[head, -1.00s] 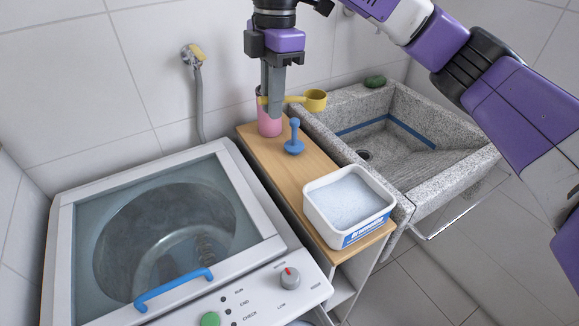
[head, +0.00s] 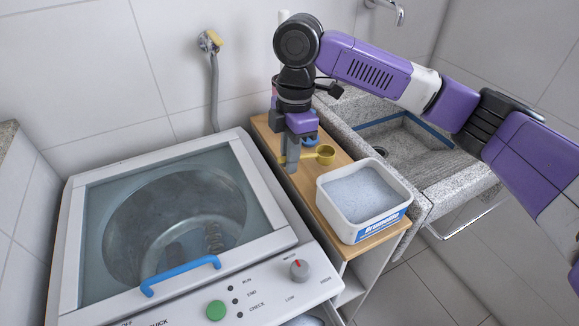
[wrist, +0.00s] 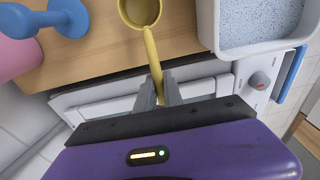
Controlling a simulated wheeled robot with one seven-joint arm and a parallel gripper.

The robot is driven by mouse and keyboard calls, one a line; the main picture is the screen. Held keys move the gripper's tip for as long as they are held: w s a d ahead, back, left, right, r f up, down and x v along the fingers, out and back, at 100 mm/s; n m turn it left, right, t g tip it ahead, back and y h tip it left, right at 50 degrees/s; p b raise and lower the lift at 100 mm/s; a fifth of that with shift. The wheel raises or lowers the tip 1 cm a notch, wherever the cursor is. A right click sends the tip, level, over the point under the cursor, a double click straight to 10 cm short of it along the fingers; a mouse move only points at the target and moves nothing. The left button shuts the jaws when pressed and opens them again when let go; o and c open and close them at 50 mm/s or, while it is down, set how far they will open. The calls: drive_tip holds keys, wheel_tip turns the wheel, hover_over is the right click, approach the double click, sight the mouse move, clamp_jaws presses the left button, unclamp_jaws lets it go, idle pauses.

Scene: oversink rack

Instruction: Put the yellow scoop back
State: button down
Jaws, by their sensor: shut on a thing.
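The yellow scoop (head: 325,154) is held by its handle in my gripper (head: 291,160), with its round cup sticking out to the right in the head view. My gripper points down and is shut on the handle, above the wooden shelf top (head: 335,171). In the wrist view the scoop (wrist: 140,12) extends away from the fingers (wrist: 158,92), its cup cut by the top edge. The white tub of powder (head: 362,193) stands on the shelf in front of the scoop; the scoop is outside it. The tub also shows in the wrist view (wrist: 225,40).
A blue knobbed object (wrist: 66,18) and a pink container (wrist: 12,55) stand on the shelf behind. A glass-lidded washing machine (head: 262,250) is on the left. A stone sink (head: 425,190) is on the right.

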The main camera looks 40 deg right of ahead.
drive_tip(key=shift+f, duration=1.25)
drive_tip(key=shift+f, duration=0.1)
drive_tip(key=c, duration=1.5)
unclamp_jaws()
drive_tip(key=r, duration=0.8)
drive_tip(key=d+r+p, duration=0.1)
drive_tip(key=r, duration=0.3)
drive_tip(key=shift+d+r, duration=0.1)
